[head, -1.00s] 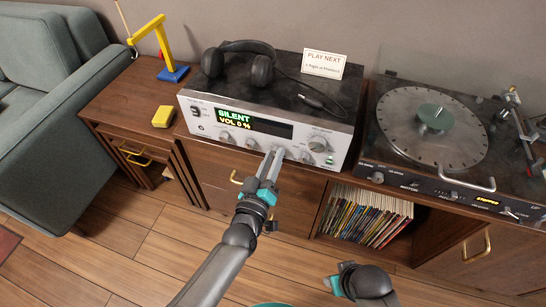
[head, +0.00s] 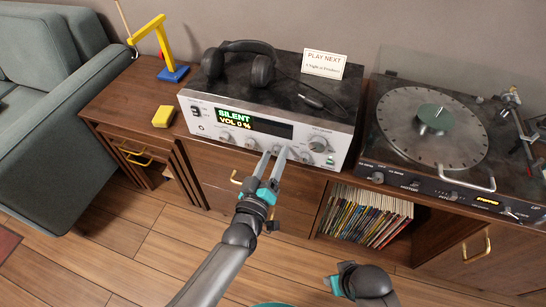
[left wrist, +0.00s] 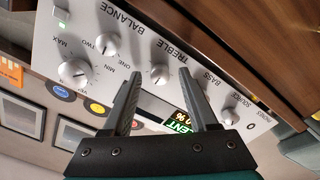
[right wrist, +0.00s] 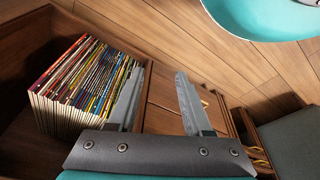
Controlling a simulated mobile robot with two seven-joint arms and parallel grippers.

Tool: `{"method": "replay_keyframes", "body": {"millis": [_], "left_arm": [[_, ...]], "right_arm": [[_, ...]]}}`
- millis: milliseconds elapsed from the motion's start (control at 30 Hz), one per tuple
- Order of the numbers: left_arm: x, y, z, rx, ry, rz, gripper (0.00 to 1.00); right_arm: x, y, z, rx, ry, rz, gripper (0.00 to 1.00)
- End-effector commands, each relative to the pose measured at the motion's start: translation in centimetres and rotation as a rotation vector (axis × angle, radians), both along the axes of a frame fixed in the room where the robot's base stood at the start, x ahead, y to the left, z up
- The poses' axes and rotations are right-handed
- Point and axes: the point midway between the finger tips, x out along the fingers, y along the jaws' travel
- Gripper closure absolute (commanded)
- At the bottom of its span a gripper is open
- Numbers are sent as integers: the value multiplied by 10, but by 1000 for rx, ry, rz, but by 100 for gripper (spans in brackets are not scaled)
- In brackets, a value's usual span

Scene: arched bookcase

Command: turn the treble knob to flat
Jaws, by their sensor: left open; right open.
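The silver amplifier (head: 205,128) stands on the cabinet, with a row of knobs along its lower front. The treble knob (left wrist: 159,73) is a round silver knob beside the label TREBLE in the left wrist view. My left gripper (head: 274,151) is open at the amplifier's front. In the left wrist view its fingertips (left wrist: 160,76) lie on either side of the treble knob; I cannot tell whether they touch it. The knob's pointer is too small to read. My right gripper (right wrist: 155,78) is open and empty, low in front of the cabinet.
Neighbouring knobs are the balance knob (left wrist: 107,45), the volume knob (left wrist: 75,71) and the source knob (left wrist: 229,115). Headphones (head: 240,60) and a card (head: 323,64) are on the amplifier. A turntable (head: 430,130) stands to the right, with records (head: 365,217) on the shelf below.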

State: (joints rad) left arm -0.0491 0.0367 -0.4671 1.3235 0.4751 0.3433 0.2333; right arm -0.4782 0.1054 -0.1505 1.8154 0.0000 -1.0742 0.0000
Motion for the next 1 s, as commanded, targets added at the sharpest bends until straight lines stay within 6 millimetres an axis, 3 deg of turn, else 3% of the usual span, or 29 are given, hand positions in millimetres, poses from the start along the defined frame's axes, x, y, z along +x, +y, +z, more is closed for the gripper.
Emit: {"method": "replay_keyframes", "body": {"millis": [267,333,1000], "left_arm": [[-9,3,0,1,3,0,41],[-16,5,0,1,3,0,41],[-119,38,1,0,3,-1,41]], "right_arm": [[1,0,2,1,-3,0,50],[-4,-2,-8,-3,14,-2,50],[-38,-24,-66,-31,44,5,50]]}}
